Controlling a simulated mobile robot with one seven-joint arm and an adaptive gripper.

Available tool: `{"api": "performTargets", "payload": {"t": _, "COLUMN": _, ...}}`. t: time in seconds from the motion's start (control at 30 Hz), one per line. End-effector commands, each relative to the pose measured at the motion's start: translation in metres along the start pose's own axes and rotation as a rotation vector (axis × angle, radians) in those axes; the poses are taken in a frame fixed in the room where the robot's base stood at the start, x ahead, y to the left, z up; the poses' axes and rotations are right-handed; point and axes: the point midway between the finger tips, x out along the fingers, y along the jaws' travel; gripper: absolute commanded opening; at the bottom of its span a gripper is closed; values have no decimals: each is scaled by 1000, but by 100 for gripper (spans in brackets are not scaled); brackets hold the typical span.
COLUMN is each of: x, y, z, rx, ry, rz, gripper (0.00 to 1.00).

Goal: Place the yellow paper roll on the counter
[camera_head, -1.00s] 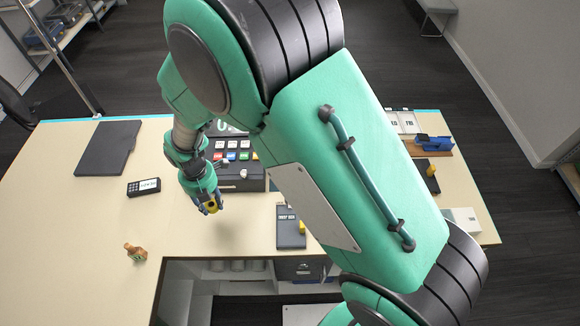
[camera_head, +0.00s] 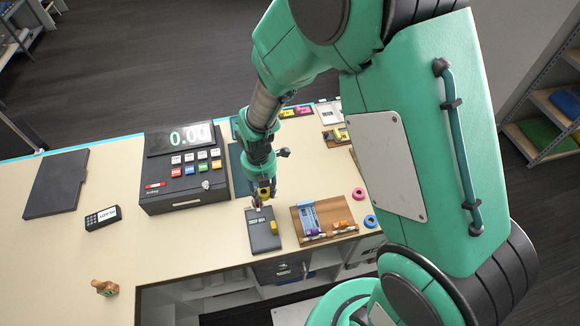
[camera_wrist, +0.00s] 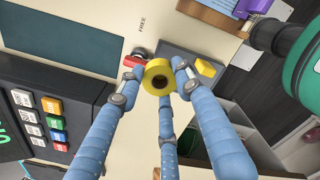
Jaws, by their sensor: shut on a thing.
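The yellow paper roll (camera_wrist: 151,88) is a small ring with a dark centre hole, held between the blue fingers of my gripper (camera_wrist: 159,74) in the wrist view. In the head view my gripper (camera_head: 263,191) is shut on the roll (camera_head: 264,194), near the back edge of a dark grey flat device with a yellow block (camera_head: 263,238). The beige counter (camera_head: 200,235) lies below. The roll appears to be above the counter surface; the exact gap cannot be told.
The cash register (camera_head: 185,170) stands left of my gripper. A wooden board (camera_head: 325,218) with tools, a pink ring (camera_head: 358,194) and a blue ring (camera_head: 370,221) are to the right. A small brown object (camera_head: 105,288) sits at front left. The counter's left part has free room.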

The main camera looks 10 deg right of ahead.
Motion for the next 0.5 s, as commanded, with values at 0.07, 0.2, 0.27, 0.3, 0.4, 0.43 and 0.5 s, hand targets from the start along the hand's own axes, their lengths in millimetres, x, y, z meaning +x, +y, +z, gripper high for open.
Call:
{"api": "performTargets", "payload": {"t": 0.07, "x": 0, "y": -22, "z": 7, "rx": 33, "ry": 1, "rz": -1, "gripper": 14}}
{"api": "performTargets", "payload": {"t": 0.2, "x": 0, "y": -58, "z": 16, "rx": 82, "ry": 0, "rz": 0, "gripper": 14}}
{"api": "performTargets", "payload": {"t": 0.27, "x": 1, "y": -74, "z": 19, "rx": 104, "ry": 0, "rz": -1, "gripper": 14}}
{"api": "performTargets", "payload": {"t": 0.3, "x": 1, "y": -84, "z": 20, "rx": 119, "ry": 1, "rz": -1, "gripper": 14}}
{"api": "performTargets", "payload": {"t": 0.4, "x": 2, "y": -109, "z": 23, "rx": 154, "ry": 1, "rz": -1, "gripper": 14}}
{"api": "performTargets", "payload": {"t": 0.43, "x": 2, "y": -117, "z": 24, "rx": 164, "ry": 1, "rz": -1, "gripper": 14}}
{"api": "performTargets", "payload": {"t": 0.5, "x": 2, "y": -134, "z": 25, "rx": 190, "ry": 1, "rz": -1, "gripper": 14}}
